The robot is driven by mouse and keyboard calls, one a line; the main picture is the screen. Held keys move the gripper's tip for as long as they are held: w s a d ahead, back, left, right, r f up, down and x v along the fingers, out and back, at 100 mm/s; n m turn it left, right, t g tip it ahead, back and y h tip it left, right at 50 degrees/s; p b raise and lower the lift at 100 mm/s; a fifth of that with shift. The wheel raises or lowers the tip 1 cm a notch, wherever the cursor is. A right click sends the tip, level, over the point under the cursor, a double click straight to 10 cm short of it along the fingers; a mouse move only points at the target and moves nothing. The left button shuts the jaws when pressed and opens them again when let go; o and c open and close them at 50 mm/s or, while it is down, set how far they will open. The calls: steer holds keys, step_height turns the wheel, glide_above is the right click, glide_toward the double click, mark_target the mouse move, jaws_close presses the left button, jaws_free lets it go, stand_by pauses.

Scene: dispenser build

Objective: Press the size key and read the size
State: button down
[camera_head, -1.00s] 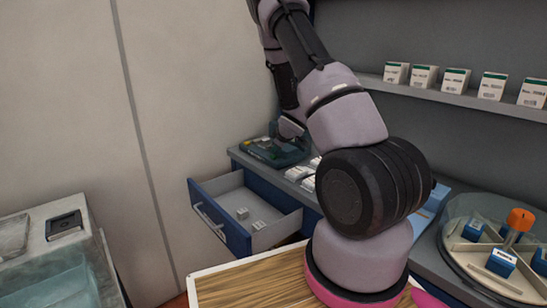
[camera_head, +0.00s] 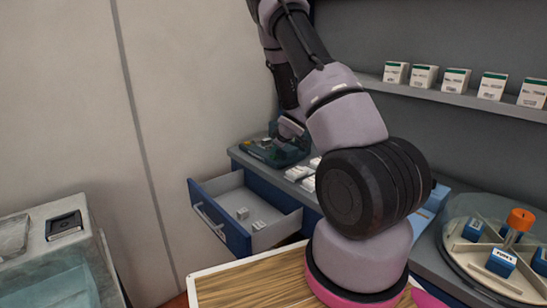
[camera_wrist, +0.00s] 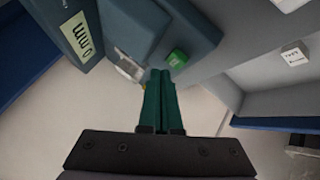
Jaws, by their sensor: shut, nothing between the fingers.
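The dark blue-grey measuring device (camera_wrist: 140,25) fills the top of the wrist view. Its pale yellow-green display (camera_wrist: 79,38) is seen turned round, and its dark characters seem to read "0 mm". The green size key (camera_wrist: 177,59) is a small raised block with a faint mark on top. My gripper (camera_wrist: 166,76) is shut and empty, its green fingers together. The fingertips are right beside the key in the picture; I cannot tell whether they touch it. In the head view the device (camera_head: 290,157) is at the counter's far end, partly hidden by my arm.
An open drawer (camera_head: 250,211) with small white boxes juts out below the counter. More white boxes lie on the counter beside my arm. A shelf (camera_head: 440,95) of boxes runs along the back wall. A round carousel (camera_head: 478,262) stands at right.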

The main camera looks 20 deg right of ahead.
mark_target(275, 157)
stand_by(0.3)
steer(key=shift+f, duration=0.4)
steer(key=shift+f, duration=0.5)
stand_by(0.8)
steer(key=shift+r, duration=3.4)
